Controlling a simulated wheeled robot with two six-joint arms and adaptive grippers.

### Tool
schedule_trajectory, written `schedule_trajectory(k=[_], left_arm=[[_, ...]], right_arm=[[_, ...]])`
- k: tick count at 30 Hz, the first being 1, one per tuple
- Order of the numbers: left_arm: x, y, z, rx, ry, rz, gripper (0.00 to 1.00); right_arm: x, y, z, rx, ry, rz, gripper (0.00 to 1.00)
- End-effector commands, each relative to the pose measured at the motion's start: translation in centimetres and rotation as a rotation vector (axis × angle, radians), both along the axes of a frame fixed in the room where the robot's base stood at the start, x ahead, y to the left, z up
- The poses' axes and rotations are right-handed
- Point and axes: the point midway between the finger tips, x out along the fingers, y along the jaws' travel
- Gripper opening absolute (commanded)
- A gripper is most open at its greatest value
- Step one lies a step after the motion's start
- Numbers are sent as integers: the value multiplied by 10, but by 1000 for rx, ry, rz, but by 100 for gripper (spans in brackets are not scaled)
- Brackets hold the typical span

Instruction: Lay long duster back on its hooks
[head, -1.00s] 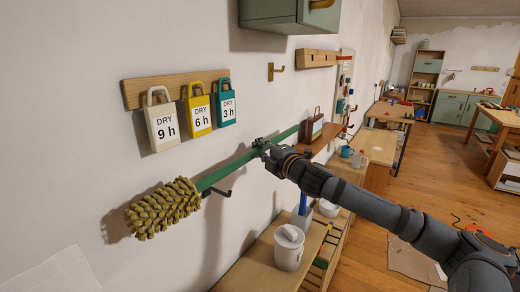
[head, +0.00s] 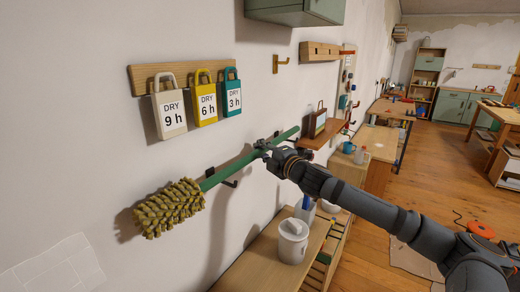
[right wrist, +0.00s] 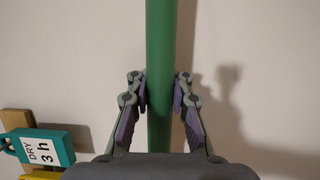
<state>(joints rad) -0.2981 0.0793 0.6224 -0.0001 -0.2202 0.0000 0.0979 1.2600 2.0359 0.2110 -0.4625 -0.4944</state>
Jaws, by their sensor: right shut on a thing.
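The long duster has a green handle (head: 228,171) and a shaggy olive-yellow head (head: 168,208). It lies slanted along the white wall, head at the lower left. My right gripper (head: 264,148) is shut on the handle towards its far end. In the right wrist view, the fingers (right wrist: 159,98) flank the green handle (right wrist: 159,45). A dark wall hook (head: 233,183) shows at the handle near the head, its base above and its tip below. I cannot tell whether the handle rests in it. My left gripper is out of view.
A wooden rail with white, yellow and teal DRY tags (head: 206,104) hangs above the duster. Below stands a bench (head: 250,258) with a white lidded pot (head: 292,244). A small wall shelf (head: 321,134) lies beyond the handle's far end. A brass hook (head: 281,63) is higher up.

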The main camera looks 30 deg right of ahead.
Motion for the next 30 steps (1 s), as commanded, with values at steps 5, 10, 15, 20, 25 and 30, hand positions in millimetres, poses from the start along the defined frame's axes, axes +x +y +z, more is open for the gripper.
schedule_trajectory(k=[5, 10, 15, 20, 25, 30], left_arm=[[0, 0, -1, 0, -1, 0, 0], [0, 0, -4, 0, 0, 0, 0], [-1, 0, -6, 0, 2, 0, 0], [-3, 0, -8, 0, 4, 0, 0], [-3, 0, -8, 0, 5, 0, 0], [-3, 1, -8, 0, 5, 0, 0]], right_arm=[[0, 0, -2, 0, 0, 0, 0], [0, 0, -4, 0, 0, 0, 0], [0, 0, -7, 0, 0, 0, 0], [0, 0, -9, 0, 0, 0, 0], [0, 0, -11, 0, 0, 0, 19], [0, 0, -10, 0, 0, 0, 42]])
